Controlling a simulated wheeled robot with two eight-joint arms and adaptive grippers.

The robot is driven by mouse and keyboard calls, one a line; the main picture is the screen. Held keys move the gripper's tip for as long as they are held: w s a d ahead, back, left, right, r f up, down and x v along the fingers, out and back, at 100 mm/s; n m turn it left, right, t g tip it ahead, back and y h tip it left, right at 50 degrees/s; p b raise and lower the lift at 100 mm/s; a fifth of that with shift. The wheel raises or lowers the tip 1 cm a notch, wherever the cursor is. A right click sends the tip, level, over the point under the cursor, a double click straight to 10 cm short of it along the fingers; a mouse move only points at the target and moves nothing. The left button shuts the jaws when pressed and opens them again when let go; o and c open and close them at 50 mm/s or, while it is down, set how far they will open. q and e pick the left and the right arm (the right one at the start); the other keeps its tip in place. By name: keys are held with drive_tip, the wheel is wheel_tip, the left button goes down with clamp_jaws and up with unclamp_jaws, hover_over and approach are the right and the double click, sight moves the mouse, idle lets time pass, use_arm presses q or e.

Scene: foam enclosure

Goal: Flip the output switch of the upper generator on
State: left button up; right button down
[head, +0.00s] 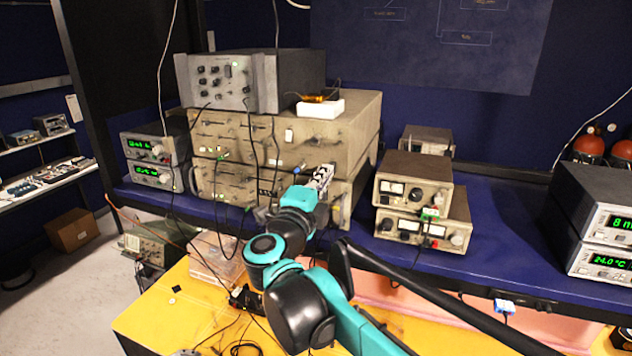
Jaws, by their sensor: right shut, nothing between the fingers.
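Two wide beige instruments are stacked on the blue bench, and the upper one (270,135) looks like the upper generator. Its front has knobs, hanging cables and a small white part (289,136) near the right; which control is the output switch is too small to tell. The lower beige unit (225,186) sits directly beneath. My right gripper (322,176) is shut and empty, in front of the right end of the stack, below the white part. It hides part of the lower unit's front; I cannot tell whether it touches anything. My left gripper is not in view.
A grey instrument (225,82) and a white block (320,108) sit on the stack. Smaller beige boxes (415,190) stand to the right, green-display units (152,160) to the left. Cables hang in front of the stack. The blue bench (500,235) is clear at right of centre.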

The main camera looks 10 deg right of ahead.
drive_tip(key=shift+w+d, duration=0.35)
drive_tip(key=shift+w, duration=0.15)
drive_tip(key=shift+r, duration=0.1)
drive_tip(key=shift+w+d+r, duration=0.1)
drive_tip(key=shift+w+r, duration=0.05)
drive_tip(key=shift+r, duration=0.05)
drive_tip(key=shift+d, duration=0.1)
